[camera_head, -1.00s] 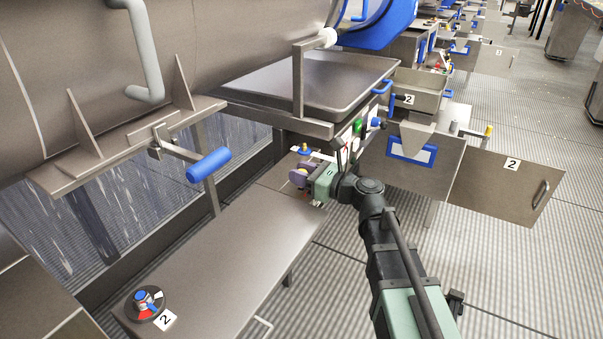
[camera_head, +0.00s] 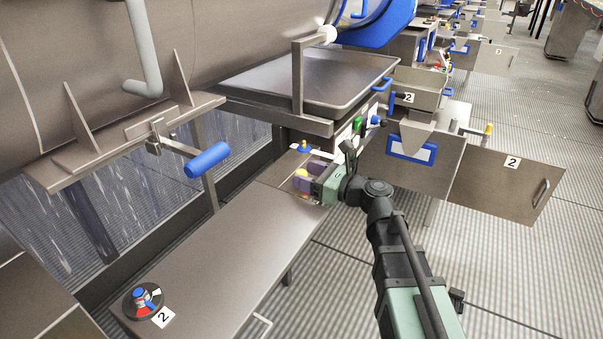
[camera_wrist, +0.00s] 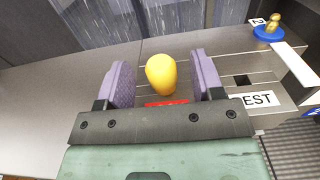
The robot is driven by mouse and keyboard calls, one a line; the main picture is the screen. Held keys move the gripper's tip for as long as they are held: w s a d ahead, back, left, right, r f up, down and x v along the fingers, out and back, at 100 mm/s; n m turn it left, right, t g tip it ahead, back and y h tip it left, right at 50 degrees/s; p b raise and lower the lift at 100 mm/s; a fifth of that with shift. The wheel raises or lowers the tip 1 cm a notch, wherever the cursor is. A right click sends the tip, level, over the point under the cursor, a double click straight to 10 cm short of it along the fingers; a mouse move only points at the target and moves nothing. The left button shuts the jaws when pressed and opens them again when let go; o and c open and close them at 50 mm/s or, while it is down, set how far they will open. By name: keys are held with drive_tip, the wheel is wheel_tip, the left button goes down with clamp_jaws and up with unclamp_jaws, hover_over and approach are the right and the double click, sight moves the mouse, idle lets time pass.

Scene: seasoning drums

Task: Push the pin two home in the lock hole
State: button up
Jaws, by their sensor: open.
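A yellow rounded knob (camera_wrist: 161,74) with a red part at its base stands between the two purple pads of my open gripper (camera_wrist: 162,68) in the wrist view. Gaps show on both sides of it. In the head view the yellow knob (camera_head: 301,173) shows beside the purple pads of my gripper (camera_head: 310,178), at the bench's far end. A blue disc with a brass knob (camera_wrist: 269,31) stands beyond, beside a "2" tag. I cannot tell for sure which piece is pin two.
The steel bench (camera_head: 215,245) is mostly bare. A round dial (camera_head: 143,299) with blue, red and white parts sits at its near end. A blue-handled lever (camera_head: 206,160) sticks out above the bench. A sign reading "EST" (camera_wrist: 256,99) is partly hidden by my gripper.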

drive_tip(key=v, duration=0.8)
drive_tip(key=shift+s+d, duration=0.2)
drive_tip(key=shift+d, duration=0.1)
